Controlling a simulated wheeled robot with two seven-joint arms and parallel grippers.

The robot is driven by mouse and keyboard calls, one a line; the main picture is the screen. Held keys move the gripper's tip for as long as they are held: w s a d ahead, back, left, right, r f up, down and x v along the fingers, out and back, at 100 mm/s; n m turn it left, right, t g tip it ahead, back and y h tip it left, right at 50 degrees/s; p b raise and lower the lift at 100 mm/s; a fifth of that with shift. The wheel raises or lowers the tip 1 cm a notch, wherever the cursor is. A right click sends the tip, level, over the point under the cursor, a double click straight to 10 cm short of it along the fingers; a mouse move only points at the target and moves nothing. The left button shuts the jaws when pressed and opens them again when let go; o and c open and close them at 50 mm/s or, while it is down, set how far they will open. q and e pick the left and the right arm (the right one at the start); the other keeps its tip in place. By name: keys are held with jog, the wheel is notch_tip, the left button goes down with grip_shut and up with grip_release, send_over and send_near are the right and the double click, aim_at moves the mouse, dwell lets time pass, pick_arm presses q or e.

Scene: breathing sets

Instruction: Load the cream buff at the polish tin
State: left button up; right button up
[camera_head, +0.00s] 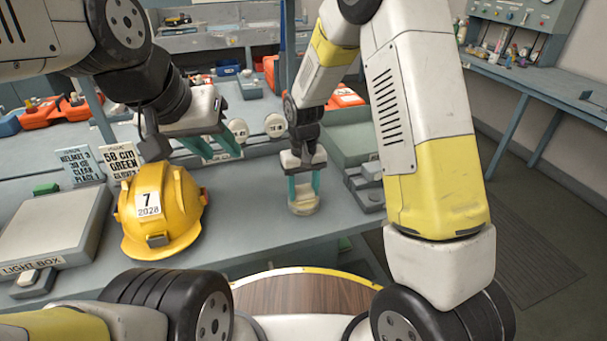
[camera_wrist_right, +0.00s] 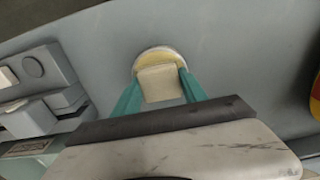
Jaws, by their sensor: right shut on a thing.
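My right gripper (camera_head: 304,190) points down over the bench, its teal fingers shut on the cream buff. In the right wrist view the buff (camera_wrist_right: 160,84) is a pale cream block between the fingertips. Just beyond and partly under it is the round polish tin (camera_wrist_right: 154,55), with a pale rim and yellowish contents. The tin also shows below the fingers in the head view (camera_head: 304,210). The buff overlaps the tin; whether it touches the polish I cannot tell. My left gripper (camera_head: 214,150) is open and empty above the bench, behind the helmet.
A yellow helmet (camera_head: 162,215) labelled 7 stands left of the tin. A light box (camera_head: 52,228) and sign cards (camera_head: 121,162) are further left. Grey blocks (camera_head: 368,182) stand close right of the right gripper. White round discs (camera_head: 275,125) stand behind. Bench between helmet and tin is clear.

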aim_at(304, 190)
dwell(0.4)
jog(key=shift+r, duration=3.45)
